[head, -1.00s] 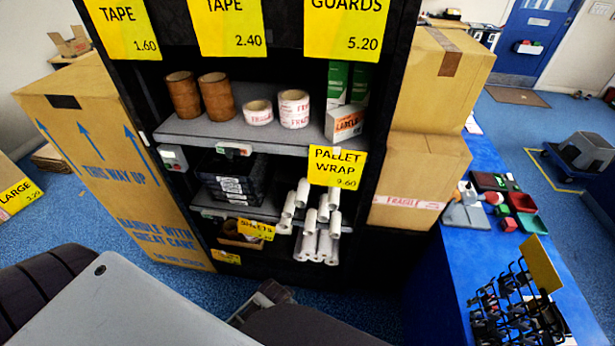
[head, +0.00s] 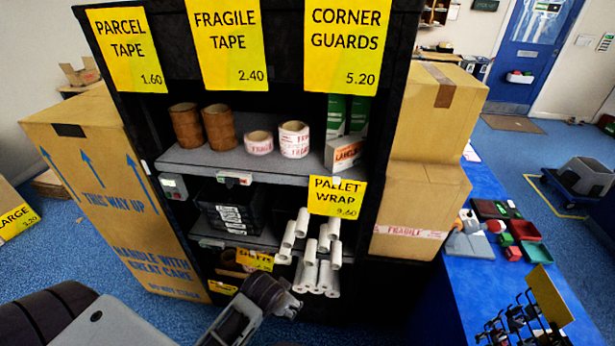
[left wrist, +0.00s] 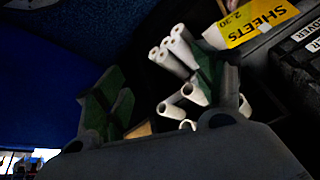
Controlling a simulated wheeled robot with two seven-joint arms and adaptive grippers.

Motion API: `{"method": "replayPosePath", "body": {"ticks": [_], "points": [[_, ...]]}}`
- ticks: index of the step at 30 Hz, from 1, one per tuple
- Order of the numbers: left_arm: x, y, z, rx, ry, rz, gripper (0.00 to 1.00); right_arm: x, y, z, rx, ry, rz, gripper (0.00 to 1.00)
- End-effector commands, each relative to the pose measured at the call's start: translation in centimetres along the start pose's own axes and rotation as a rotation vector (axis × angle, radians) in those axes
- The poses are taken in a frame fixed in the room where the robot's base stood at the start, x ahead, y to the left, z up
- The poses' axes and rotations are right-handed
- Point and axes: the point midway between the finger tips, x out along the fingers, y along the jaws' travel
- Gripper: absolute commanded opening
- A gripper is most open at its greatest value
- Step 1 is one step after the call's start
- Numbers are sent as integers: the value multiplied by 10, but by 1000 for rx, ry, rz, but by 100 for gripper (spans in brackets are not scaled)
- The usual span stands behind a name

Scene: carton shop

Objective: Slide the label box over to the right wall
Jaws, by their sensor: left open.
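The label box (head: 343,153) is a small white and orange carton at the right end of the upper shelf (head: 225,157) in the head view. It stands in front of green boxes (head: 337,115), near the shelf unit's right wall (head: 392,100); the exact gap to the wall is hard to see. My left gripper (head: 282,298) is low in front of the shelf unit, well below the label box and empty. In the left wrist view its two green-padded fingers (left wrist: 155,100) are spread apart, with white rolls beyond. My right gripper is not in view.
Two rolls of fragile tape (head: 293,140) stand left of the label box, and brown tape rolls (head: 203,126) further left. White wrap rolls (head: 318,262) stick out lower down.

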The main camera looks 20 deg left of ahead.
Motion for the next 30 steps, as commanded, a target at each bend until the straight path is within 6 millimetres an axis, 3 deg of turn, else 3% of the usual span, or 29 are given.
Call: {"method": "replayPosePath", "body": {"ticks": [3,15,24,30], "points": [[-23,-25,-26,49,81,-81,70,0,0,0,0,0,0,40],[-72,-110,-119,297,368,-430,70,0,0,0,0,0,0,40],[-111,-151,-181,521,540,-688,70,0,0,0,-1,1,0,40],[-139,-166,-218,683,633,-851,70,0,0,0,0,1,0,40]]}}
